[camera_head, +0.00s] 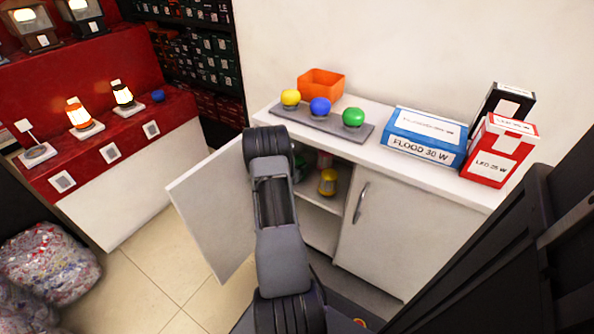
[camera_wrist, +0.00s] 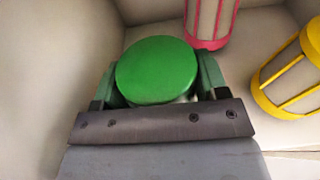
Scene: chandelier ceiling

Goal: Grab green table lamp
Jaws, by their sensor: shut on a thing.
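The green table lamp (camera_wrist: 156,70) shows in the wrist view as a round green top, with a little of its pale body below. My gripper (camera_wrist: 156,85) is shut on it, with one finger on each side of the lamp. The lamp is inside the white cabinet. In the head view my arm hides most of the gripper, and only a small green patch shows beside the arm in the open cabinet. The lamp's base is hidden in both views.
A pink lamp (camera_wrist: 211,22) stands close behind the green one, and a yellow lamp (camera_wrist: 290,75) stands to its right. The cabinet's left door (camera_head: 212,205) is open, its right door (camera_head: 372,240) shut. Bulbs, an orange box (camera_head: 321,83) and lamp boxes stand on the cabinet top.

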